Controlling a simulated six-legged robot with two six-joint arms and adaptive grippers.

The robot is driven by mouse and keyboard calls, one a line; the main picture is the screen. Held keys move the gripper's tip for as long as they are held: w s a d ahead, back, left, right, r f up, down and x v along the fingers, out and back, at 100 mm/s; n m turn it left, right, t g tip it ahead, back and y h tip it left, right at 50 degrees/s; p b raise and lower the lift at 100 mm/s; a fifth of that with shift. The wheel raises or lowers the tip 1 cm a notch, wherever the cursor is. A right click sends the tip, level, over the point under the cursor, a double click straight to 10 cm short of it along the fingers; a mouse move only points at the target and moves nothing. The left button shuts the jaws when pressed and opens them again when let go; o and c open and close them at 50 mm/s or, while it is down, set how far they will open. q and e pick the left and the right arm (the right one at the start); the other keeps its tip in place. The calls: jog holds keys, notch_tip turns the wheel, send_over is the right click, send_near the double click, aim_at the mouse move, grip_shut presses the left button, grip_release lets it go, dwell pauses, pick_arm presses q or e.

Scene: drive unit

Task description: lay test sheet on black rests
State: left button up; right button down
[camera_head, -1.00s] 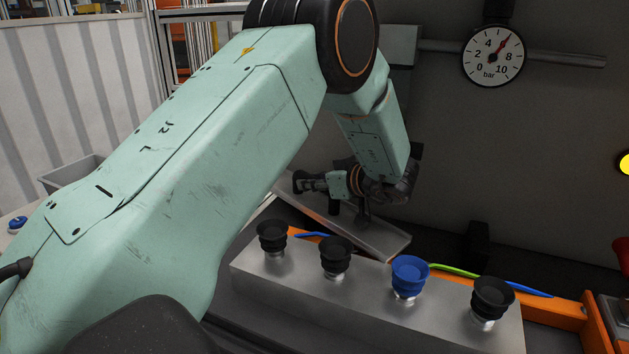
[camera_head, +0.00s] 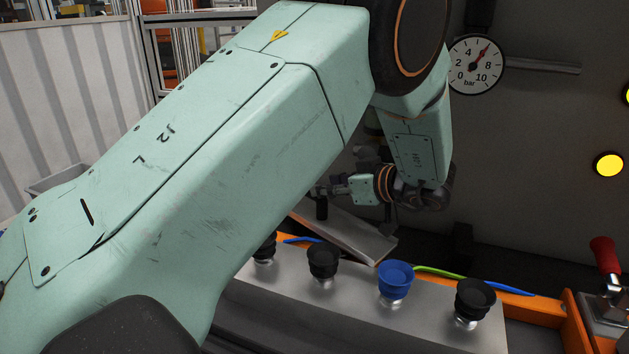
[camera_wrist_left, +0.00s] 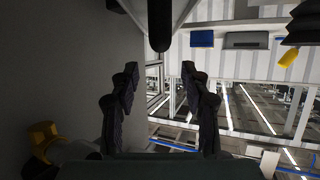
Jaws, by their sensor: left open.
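The flat grey metal plate (camera_head: 352,238), which looks like the test sheet, lies at a slant behind the cup block in the head view. A short black post (camera_head: 322,208) stands at its far left part; I cannot tell whether it belongs to the plate. A dark block (camera_head: 461,240), perhaps a black rest, stands against the back wall to the right of the plate. My left gripper (camera_head: 328,190) is above the plate, pointing left, partly hidden by its own arm. In the left wrist view its two fingers (camera_wrist_left: 160,75) are apart with nothing between them.
A metal block (camera_head: 345,305) carries several black cups and one blue cup (camera_head: 396,280) in front of the plate. An orange rail (camera_head: 535,307) with blue and green hoses runs behind it. A gauge (camera_head: 475,64), yellow lamp (camera_head: 609,164) and red-handled lever (camera_head: 605,255) are to the right.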

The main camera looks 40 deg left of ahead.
pick_arm(q)
jog(key=shift+v, duration=1.4)
jog(key=shift+f, duration=0.1)
